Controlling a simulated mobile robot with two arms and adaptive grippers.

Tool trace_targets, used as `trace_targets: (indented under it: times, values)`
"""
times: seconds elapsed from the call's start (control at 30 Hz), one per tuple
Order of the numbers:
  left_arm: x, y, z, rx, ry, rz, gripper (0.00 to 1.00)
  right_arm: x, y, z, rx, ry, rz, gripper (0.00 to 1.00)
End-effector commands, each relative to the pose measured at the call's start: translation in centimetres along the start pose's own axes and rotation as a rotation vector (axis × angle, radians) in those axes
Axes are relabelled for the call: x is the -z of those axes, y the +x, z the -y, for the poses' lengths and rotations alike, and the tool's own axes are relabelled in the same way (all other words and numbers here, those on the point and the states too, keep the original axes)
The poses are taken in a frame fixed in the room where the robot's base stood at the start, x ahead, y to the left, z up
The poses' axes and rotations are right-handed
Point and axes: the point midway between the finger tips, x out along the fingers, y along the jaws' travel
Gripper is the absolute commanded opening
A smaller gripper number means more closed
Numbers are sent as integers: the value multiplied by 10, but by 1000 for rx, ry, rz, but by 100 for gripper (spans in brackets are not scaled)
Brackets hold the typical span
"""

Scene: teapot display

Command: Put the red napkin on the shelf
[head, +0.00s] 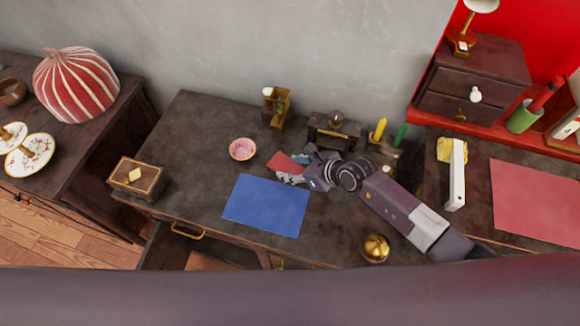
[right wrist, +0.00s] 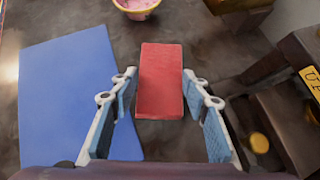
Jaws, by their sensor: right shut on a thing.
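The red napkin (head: 284,163) is a small folded block at the middle of the dark desk in the head view. In the right wrist view the red napkin (right wrist: 161,82) lies lengthwise between the fingertips. My right gripper (head: 291,176) is shut on its near end; in the right wrist view the gripper (right wrist: 159,76) has one finger on each side of it. Whether the napkin touches the desk is hard to tell. A red shelf (head: 426,112) runs along the upper right, behind the desks. My left gripper is not in view.
A blue mat (head: 267,206) lies just in front of the gripper. A pink bowl (head: 243,149), a wooden box (head: 136,178) and a gold pot (head: 376,248) stand on the desk.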

Motion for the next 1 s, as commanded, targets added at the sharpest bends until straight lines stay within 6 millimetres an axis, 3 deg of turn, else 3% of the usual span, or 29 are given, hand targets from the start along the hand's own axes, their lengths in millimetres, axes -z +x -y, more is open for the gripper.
trace_targets:
  times: [0.23,0.7,1.0]
  values:
    - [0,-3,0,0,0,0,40,-24,-22,1,2,-2,4,15]
    - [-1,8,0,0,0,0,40,-119,-110,1,3,-4,5,15]
    - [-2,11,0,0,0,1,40,-143,-133,0,2,-1,1,15]
